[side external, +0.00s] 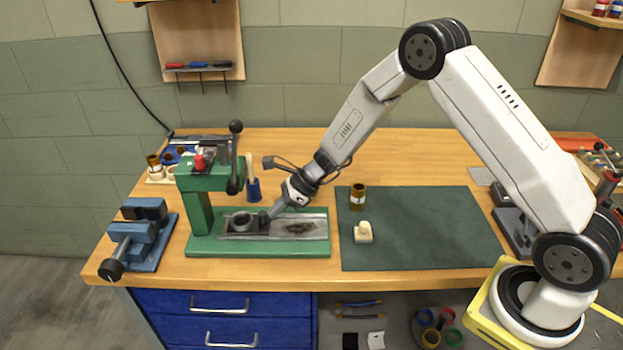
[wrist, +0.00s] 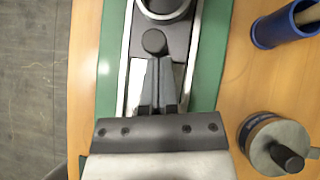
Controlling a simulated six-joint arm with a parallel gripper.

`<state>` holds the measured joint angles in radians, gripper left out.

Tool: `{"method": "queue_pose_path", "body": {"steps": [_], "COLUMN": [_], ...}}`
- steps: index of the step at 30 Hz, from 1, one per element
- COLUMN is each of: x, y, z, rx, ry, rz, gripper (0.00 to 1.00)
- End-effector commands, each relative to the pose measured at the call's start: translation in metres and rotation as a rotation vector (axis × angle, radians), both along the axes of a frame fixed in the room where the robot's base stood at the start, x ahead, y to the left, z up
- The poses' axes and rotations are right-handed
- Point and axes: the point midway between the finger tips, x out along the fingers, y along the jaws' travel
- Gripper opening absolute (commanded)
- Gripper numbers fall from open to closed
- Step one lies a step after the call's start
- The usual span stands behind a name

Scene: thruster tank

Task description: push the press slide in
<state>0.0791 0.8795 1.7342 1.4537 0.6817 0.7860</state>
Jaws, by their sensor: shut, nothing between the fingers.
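The green press (side external: 195,205) stands on the left of the bench, with a green base and a metal channel running right. Its dark slide (side external: 232,234) lies in the channel at the press end, carrying a grey ring-shaped holder (side external: 240,220) and a short round knob. In the wrist view the knob (wrist: 153,41) stands just ahead of my fingertips, and the holder (wrist: 165,8) is cut off by the top edge. My gripper (side external: 267,219) is shut and empty, low over the channel on the knob's right side. The fingertips (wrist: 157,62) look touching or very near the knob; I cannot tell which.
A blue vise (side external: 145,240) stands left of the press. A blue cup (side external: 253,190) and a brown jar (side external: 357,196) stand behind and right of the channel.

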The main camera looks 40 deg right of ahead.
Motion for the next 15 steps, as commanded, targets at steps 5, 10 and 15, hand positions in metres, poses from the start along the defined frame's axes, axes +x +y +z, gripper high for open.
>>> {"method": "queue_pose_path", "body": {"steps": [5, 10, 15], "x": [0.011, 0.012, 0.013], "y": [0.013, 0.015, 0.016], "z": [0.000, 0.001, 0.001], "rx": [0.002, 0.003, 0.005], "ry": [-0.001, -0.002, -0.003], "rz": [0.001, 0.003, 0.004], "gripper": [0.00, 0.00, 0.00]}}
